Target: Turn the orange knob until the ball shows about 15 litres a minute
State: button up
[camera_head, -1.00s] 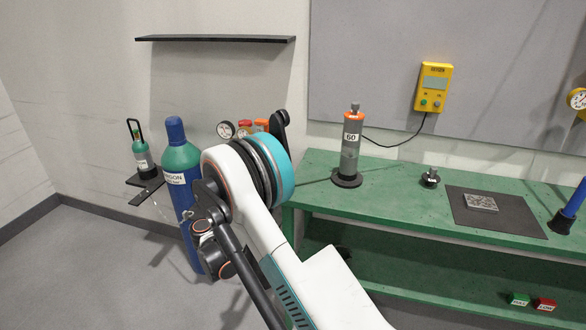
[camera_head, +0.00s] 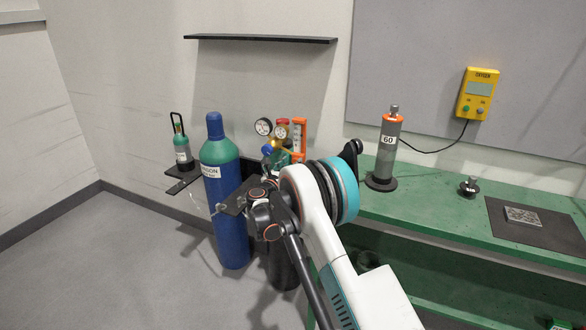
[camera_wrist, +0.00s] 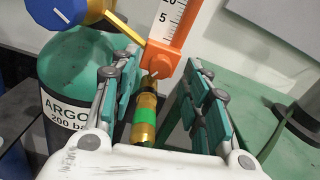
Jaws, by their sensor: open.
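An upright orange flowmeter (camera_head: 299,138) with a white scale stands beside the gauges behind my arm. In the wrist view the flowmeter (camera_wrist: 178,30) shows the low end of its scale, with a 5 readable. I cannot make out the ball in either view. My gripper (camera_wrist: 161,72) is open, its teal-padded fingers to the left and right of the knob and fitting, with nothing held. In the head view my arm hides the fingers.
A blue knob (camera_wrist: 55,12) is close at upper left in the wrist view. A gauge (camera_head: 263,127) and the blue-and-green argon cylinder (camera_head: 228,215) stand left of the flowmeter. The green bench (camera_head: 440,205) with a grey cylinder marked 60 (camera_head: 386,152) is at right.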

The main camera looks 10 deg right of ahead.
jog(key=shift+x, duration=0.95)
grip_shut()
jog(key=shift+n, duration=1.6)
grip_release()
jog(key=shift+a, duration=0.1)
